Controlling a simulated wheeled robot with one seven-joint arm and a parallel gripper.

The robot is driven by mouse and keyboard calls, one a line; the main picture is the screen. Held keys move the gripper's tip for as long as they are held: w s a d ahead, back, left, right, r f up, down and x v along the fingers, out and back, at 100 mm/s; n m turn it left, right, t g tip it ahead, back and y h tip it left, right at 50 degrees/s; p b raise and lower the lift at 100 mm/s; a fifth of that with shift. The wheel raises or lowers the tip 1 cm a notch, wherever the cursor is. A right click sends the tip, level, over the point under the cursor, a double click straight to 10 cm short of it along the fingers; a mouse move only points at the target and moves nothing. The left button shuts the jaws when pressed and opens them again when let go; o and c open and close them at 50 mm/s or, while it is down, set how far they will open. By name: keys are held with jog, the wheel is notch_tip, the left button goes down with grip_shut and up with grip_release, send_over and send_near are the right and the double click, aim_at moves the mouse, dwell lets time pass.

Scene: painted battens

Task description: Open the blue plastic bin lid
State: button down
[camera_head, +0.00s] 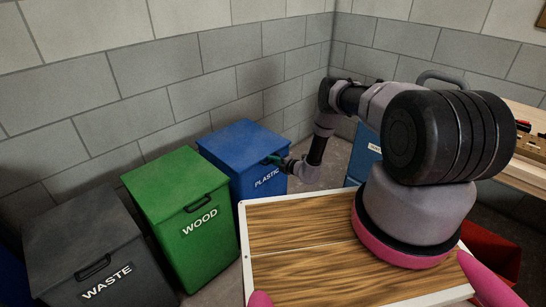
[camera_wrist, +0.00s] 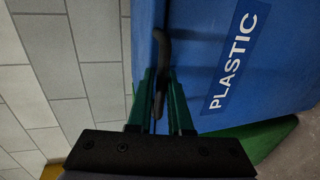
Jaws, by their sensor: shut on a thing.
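The blue plastic bin (camera_head: 243,160) stands against the wall, its front marked PLASTIC, with its blue lid (camera_head: 240,138) lying closed on top. In the wrist view, the bin's front (camera_wrist: 225,60) fills the right side, and the dark lid handle (camera_wrist: 161,75) runs between my fingers. My gripper (camera_head: 273,159) reaches the front edge of the lid. In the wrist view its green fingers (camera_wrist: 162,95) are shut on the handle. The arm end hides part of the bin's right front in the head view.
A green WOOD bin (camera_head: 180,200) and a dark grey WASTE bin (camera_head: 85,245) stand to the left of the blue bin. A blue cabinet (camera_head: 367,145) is behind my arm. A wooden bench (camera_head: 525,150) stands at the right, with a red container (camera_head: 495,250) below.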

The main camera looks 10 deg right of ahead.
jog(key=shift+a, duration=0.1)
dwell(0.3)
notch_tip(320, 180, up, 8)
jog(key=g+h, duration=0.1)
jog(key=shift+w+a+r, duration=0.15)
jog(key=shift+w+a, duration=0.25)
jog(key=shift+w, duration=0.05)
notch_tip(320, 180, up, 8)
jog(key=w+a+g, duration=0.1)
jog(key=shift+w+a+f+g+h, duration=0.2)
jog(key=shift+w+f+g+h, duration=0.1)
jog(key=shift+w+h, duration=0.1)
dwell(0.3)
jog(key=w+a+r+g+h, duration=0.1)
jog(key=w+a+r, duration=0.1)
jog(key=r, duration=0.5)
jog(key=shift+w, duration=0.55)
jog(key=shift+a+f, duration=0.1)
